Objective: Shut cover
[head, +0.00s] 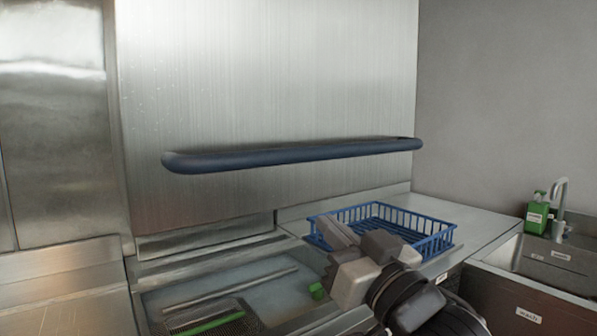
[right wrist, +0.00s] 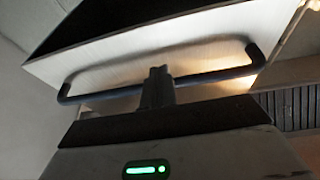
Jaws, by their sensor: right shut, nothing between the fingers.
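The cover (head: 270,80) is a large brushed-steel panel in the middle of the head view, standing raised above the counter-level tray area. Its long dark blue bar handle (head: 290,155) runs across its lower part. The handle also shows in the right wrist view (right wrist: 212,75), curving into the panel at both ends. My right gripper (head: 335,230) is below the handle, toward its right half, and looks apart from it in the head view. Its fingers (right wrist: 157,78) are shut and empty, and overlap the bar in the wrist view. My left gripper is out of view.
A blue wire basket (head: 440,243) stands on the steel counter (head: 470,222) behind my right gripper. A recessed tray area (head: 225,285) lies below the cover.

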